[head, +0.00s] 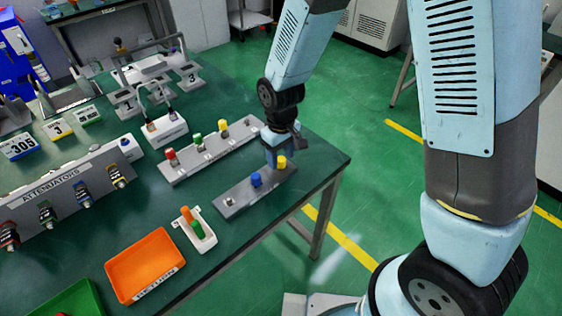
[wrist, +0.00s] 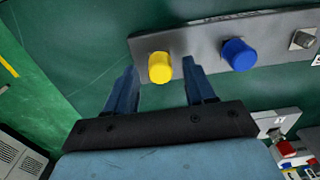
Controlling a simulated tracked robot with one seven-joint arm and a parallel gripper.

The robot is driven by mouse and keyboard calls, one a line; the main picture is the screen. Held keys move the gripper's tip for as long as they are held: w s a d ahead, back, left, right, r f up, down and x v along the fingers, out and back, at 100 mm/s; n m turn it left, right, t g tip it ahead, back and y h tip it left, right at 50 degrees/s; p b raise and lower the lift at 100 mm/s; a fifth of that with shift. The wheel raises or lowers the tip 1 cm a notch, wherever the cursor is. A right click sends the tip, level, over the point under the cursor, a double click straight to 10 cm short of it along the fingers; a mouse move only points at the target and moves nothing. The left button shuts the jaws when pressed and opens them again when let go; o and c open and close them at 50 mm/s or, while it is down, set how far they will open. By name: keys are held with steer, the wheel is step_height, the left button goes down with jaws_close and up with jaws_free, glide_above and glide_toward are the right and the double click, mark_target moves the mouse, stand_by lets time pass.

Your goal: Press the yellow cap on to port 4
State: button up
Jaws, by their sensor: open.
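A yellow cap (head: 281,162) sits at the end of the front grey port strip (head: 272,187), near the table's right corner. In the wrist view the yellow cap (wrist: 160,67) stands on the strip (wrist: 205,40) between my two fingertips, with a gap on each side. My gripper (head: 279,158) is open above that end of the strip and partly overlaps it in the head view. A blue cap (head: 256,180) sits on the middle port, also seen in the wrist view (wrist: 238,54). A bare metal port (head: 229,202) is at the other end. Port numbers are not readable here.
A rear strip (head: 188,171) carries red, green and yellow caps. A white holder (head: 194,229) with orange and green pieces, an orange tray (head: 140,266) and an attenuators panel (head: 60,180) stand to the left. The table's right edge is close to my gripper.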

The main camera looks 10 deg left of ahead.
mark_target(280, 159)
steer(key=shift+c, duration=0.5)
jaws_close()
stand_by(0.5)
steer(key=shift+r, duration=0.1)
steer(key=shift+r, duration=2.85)
